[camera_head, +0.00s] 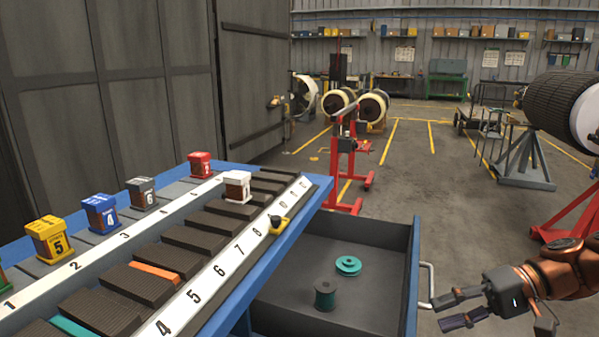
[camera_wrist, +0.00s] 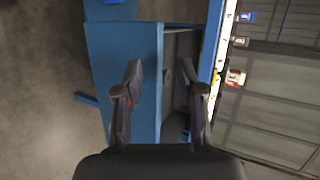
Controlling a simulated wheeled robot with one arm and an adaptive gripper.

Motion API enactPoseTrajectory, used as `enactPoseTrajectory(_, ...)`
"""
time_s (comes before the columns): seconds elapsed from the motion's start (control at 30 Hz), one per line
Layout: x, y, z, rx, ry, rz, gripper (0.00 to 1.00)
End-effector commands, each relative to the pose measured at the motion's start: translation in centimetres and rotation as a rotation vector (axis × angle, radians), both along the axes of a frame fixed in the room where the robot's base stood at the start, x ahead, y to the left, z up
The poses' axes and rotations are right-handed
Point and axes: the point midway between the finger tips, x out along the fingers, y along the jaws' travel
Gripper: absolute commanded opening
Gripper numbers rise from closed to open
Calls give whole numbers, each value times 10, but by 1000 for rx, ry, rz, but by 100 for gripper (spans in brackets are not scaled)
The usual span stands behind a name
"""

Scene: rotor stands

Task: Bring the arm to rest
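My gripper (camera_head: 441,312) is at the lower right of the head view, just right of the open drawer's handle (camera_head: 430,287). Its two dark fingers are spread with a gap between them, and I see nothing held. The wrist view shows the fingers of my gripper (camera_wrist: 164,80) wide apart, with the blue drawer (camera_wrist: 143,60) beyond them. I cannot tell whether a finger touches the handle; in the head view they look slightly apart. Part of my orange and dark arm shows at the right edge.
The drawer (camera_head: 412,262) stands open, holding a green spool (camera_head: 325,295) and a green flanged piece (camera_head: 348,265). A blue bench (camera_head: 306,214) carries numbered strips, dark blocks and several coloured boxes.

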Motion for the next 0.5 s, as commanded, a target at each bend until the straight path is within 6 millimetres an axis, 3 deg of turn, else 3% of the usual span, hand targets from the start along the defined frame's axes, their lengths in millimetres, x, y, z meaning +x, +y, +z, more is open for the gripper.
enactPoseTrajectory(0.03,-4,21,21,-40,17,46,39)
enactPoseTrajectory(0.2,-24,82,48,-202,84,169,39)
enactPoseTrajectory(0.33,-47,117,63,-338,125,240,39)
enactPoseTrajectory(0.5,-83,146,77,-525,166,307,39)
